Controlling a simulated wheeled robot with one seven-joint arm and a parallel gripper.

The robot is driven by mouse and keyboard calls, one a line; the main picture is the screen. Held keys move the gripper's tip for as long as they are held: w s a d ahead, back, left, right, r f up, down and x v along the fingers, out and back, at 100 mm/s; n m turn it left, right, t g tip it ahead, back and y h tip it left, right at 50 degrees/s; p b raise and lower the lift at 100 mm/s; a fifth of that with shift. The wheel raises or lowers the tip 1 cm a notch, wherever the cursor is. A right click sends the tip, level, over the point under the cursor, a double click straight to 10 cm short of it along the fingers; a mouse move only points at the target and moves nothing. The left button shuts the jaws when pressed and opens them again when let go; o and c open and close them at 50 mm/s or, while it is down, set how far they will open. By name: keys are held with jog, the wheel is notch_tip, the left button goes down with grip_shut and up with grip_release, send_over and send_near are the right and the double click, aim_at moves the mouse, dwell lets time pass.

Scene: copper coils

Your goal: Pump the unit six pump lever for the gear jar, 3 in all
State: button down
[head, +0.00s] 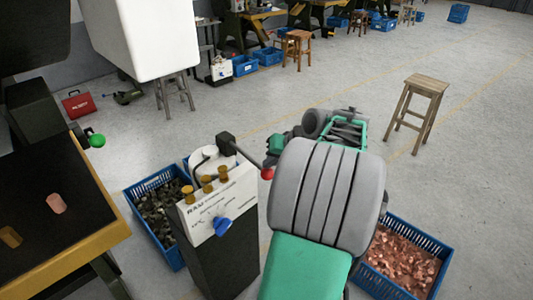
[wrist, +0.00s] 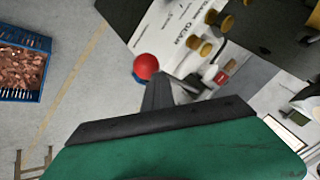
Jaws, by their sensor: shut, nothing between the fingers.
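A lever with a red ball (head: 267,174) sticks out on a dark rod from a black block (head: 226,143) on the grey and white unit (head: 215,208). The unit's panel carries several brass knobs (head: 206,184) and a blue knob (head: 222,227). In the wrist view, my gripper (wrist: 158,82) is shut and empty, its dark fingers pointing toward the red ball (wrist: 145,66). The ball appears just beyond the fingertips; I cannot tell whether they touch. The gripper is not clear in the head view. I cannot identify the gear jar.
A blue crate of dark parts (head: 174,256) stands left of the unit, and a blue crate of copper pieces (head: 435,244) stands at right. A dark-topped bench with a yellow edge (head: 65,270) is at left. A wooden stool (head: 427,84) stands on otherwise open floor.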

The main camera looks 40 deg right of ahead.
notch_tip(320, 180, up, 7)
jog(key=w+p, duration=0.1)
jog(key=p, duration=0.5)
dwell(0.5)
jog(key=shift+r+p, duration=0.1)
jog(key=shift+p, duration=0.2)
jog(key=r+p, duration=0.4)
jog(key=shift+w+r, duration=0.4)
dwell(2.1)
